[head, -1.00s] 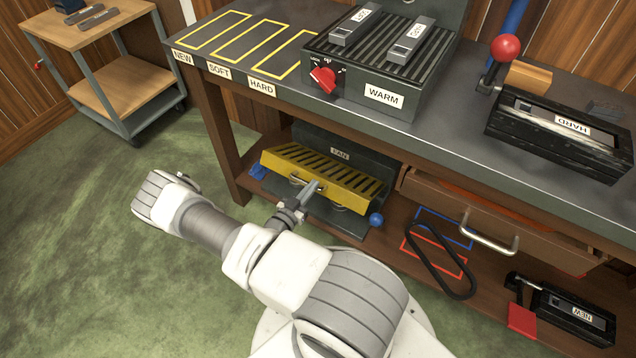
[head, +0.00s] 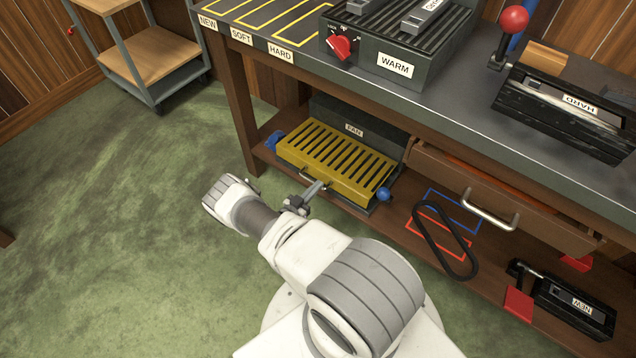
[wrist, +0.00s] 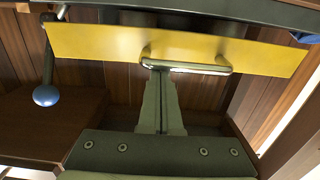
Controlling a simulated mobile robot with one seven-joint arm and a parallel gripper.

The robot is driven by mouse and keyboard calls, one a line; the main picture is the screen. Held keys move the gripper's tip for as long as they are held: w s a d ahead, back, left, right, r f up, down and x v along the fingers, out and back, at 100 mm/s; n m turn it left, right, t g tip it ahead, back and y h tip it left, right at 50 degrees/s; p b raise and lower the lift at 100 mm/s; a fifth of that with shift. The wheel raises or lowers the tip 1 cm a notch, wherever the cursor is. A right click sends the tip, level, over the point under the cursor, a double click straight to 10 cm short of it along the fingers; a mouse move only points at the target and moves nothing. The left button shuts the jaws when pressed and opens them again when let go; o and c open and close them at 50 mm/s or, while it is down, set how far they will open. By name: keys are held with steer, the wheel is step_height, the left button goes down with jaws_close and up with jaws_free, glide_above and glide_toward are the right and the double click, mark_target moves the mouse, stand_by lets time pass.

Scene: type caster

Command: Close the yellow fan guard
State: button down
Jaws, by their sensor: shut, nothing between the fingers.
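The yellow fan guard (head: 335,160) is a slotted cover on the dark fan unit (head: 353,130) on the bench's lower shelf. Its slotted top slopes gently down toward the front. The wrist view shows its plain yellow front face (wrist: 95,43) with a metal handle (wrist: 187,67). My gripper (head: 318,188) is at the front of the guard, by the handle. In the wrist view my gripper (wrist: 160,75) has its fingers together and empty, tips at the left part of the handle bar. They look to be touching or very close to it; I cannot tell which.
A blue ball knob (head: 383,194) stands at the guard's right front corner. A drawer with a metal handle (head: 490,210) is to the right. A black belt loop (head: 445,240) lies on the shelf. The bench top (head: 460,110) overhangs the fan. Green floor at left is open.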

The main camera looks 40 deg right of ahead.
steer(key=shift+f, duration=1)
steer(key=shift+a, duration=0.1)
